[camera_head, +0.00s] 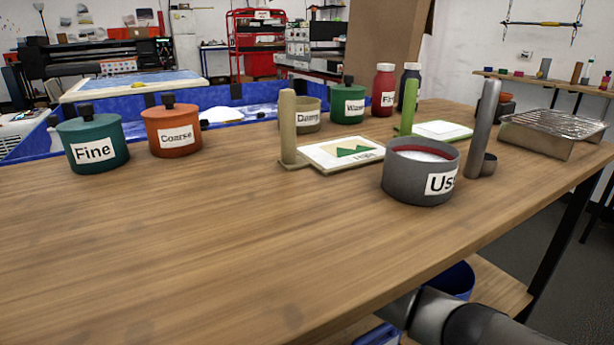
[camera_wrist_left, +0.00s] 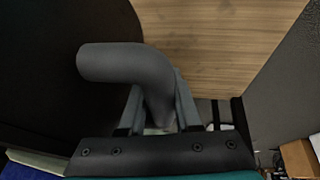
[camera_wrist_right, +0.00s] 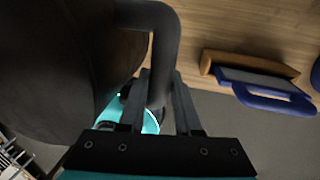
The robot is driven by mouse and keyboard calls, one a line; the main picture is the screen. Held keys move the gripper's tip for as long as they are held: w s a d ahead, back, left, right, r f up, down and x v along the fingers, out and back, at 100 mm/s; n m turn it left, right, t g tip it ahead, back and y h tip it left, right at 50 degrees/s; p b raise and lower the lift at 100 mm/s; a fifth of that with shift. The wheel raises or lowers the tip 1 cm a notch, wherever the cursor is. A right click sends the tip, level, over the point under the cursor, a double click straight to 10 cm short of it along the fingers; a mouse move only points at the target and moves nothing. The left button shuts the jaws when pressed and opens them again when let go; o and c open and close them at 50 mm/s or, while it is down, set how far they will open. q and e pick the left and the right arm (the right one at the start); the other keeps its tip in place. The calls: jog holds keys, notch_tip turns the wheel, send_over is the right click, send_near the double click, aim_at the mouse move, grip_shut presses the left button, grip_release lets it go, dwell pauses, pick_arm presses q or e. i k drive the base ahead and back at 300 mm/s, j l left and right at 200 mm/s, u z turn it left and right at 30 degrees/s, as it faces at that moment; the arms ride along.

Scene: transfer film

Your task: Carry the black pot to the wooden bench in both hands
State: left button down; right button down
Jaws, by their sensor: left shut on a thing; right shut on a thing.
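The black pot (camera_wrist_left: 40,90) shows in the left wrist view as a large dark curved wall at the left, with a thick bent handle (camera_wrist_left: 120,64). My left gripper (camera_wrist_left: 158,98) is shut on this handle. In the right wrist view the pot's dark side (camera_wrist_right: 60,70) fills the upper left, and my right gripper (camera_wrist_right: 162,90) is shut on its other handle (camera_wrist_right: 165,45). The pot and both grippers are out of the head view. A wooden worktop (camera_head: 200,240) fills much of the head view; I cannot tell whether it is the wooden bench.
On the worktop stand a teal pot (camera_head: 92,142), an orange pot (camera_head: 172,130), a grey pot (camera_head: 405,178) with a white label, picture cards (camera_head: 345,152) and a metal tray (camera_head: 550,133). Its front left is bare. A blue-handled tool (camera_wrist_right: 270,95) shows in the right wrist view.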

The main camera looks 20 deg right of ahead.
aim_at(238, 240)
jog(key=k+l, duration=0.2)
jog(key=k, duration=0.35)
jog(key=k+l, duration=0.15)
jog(key=k, duration=0.4)
